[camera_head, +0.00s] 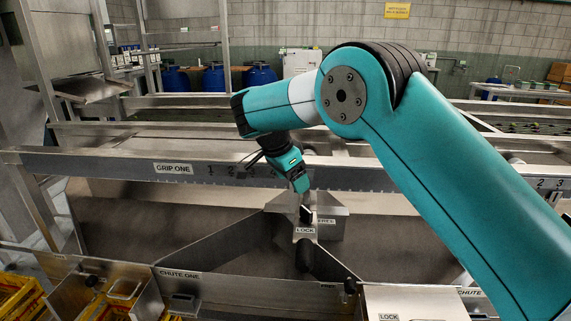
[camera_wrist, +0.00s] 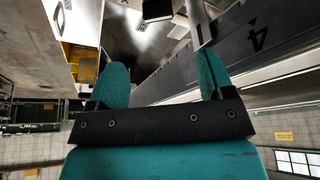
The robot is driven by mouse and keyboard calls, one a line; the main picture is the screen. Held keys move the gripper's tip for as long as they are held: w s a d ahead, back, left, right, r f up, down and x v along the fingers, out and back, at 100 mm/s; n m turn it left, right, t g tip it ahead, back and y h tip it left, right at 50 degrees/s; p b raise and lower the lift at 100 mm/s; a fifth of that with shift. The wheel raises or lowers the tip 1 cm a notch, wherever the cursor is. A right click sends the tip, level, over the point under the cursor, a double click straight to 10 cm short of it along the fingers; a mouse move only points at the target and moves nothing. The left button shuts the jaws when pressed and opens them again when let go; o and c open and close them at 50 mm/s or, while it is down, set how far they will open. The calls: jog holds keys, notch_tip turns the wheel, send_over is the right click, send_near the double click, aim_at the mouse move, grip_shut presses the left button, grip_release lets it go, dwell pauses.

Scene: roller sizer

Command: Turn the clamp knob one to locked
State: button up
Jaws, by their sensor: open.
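A dark clamp knob (camera_head: 306,213) stands on a steel bracket in the middle of the head view, with a LOCK label (camera_head: 305,230) just in front of it and a FREE label (camera_head: 326,221) to its right. Its setting is too small to tell. My gripper (camera_head: 303,189) points down just above this knob; contact cannot be told. In the wrist view my gripper (camera_wrist: 162,78) has its two teal fingers wide apart with nothing between them. A dark part (camera_wrist: 157,10) lies beyond the fingertips at the top edge; I cannot tell if it is the knob.
A long steel rail (camera_head: 120,163) marked GRIP ONE crosses behind my gripper. It also shows in the wrist view (camera_wrist: 235,50). Sloping steel dividers (camera_head: 215,240) and a CHUTE ONE plate (camera_head: 180,275) lie in front. Another dark knob (camera_head: 349,286) stands at the front.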

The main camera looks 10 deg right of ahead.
jog(key=shift+p+v, duration=0.5)
jog(key=shift+v, duration=1.9)
jog(key=shift+w, duration=0.1)
